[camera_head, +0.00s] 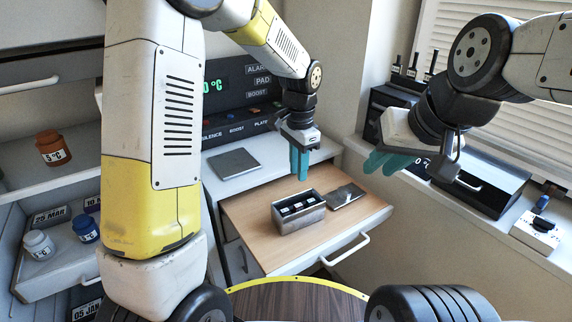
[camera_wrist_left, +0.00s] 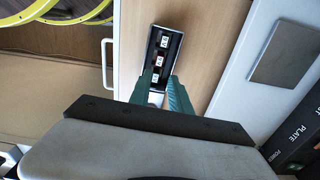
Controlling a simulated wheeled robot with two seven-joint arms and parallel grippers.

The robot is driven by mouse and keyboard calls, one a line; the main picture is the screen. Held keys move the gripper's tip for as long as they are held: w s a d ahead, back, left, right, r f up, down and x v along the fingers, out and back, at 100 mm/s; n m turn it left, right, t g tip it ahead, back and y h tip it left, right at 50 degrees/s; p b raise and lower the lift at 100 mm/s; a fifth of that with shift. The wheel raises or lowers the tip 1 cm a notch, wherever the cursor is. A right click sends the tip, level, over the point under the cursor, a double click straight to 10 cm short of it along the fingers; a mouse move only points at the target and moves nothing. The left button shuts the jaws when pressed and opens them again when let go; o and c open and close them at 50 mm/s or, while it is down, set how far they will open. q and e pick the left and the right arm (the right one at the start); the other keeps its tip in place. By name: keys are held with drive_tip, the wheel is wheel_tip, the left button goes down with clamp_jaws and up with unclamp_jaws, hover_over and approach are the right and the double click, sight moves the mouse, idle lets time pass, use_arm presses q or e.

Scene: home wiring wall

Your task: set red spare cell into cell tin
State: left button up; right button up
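The cell tin (camera_head: 300,222), an open grey metal box, stands on the wooden drawer surface. Several dark cells with white labels show inside it, and the tin also shows in the left wrist view (camera_wrist_left: 152,34). My left gripper (camera_head: 299,165) points down above and behind the tin. In the left wrist view its teal fingers (camera_wrist_left: 161,84) are a little apart, with the tin visible below and nothing seen held. My right gripper (camera_head: 386,163) hangs to the right, its fingers seen too obliquely to judge. I cannot make out a red cell in either view.
A flat dark plate (camera_head: 345,196) lies right of the tin, and a grey plate (camera_head: 234,164) lies on the counter behind. A white device (camera_head: 537,231) with a blue piece stands on the right ledge. Jars (camera_head: 53,148) stand on shelves at left.

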use_arm(q)
drive_tip(key=s+a+r+n+t+h, duration=0.1)
drive_tip(key=s+a+r+n+t, duration=0.2)
drive_tip(key=s+a+r+n, duration=0.55)
drive_tip(key=s+a+r+n+t, duration=0.1)
drive_tip(key=s+a+r, duration=0.1)
drive_tip(key=s, duration=0.3)
drive_tip(key=s+a+r+n+t+h, duration=0.1)
drive_tip(key=s+a+r+t, duration=0.1)
drive_tip(key=s, duration=0.4)
wheel_tip(320, 180, up, 2)
drive_tip(key=shift+a+r, duration=0.1)
drive_tip(key=shift+a, duration=0.6)
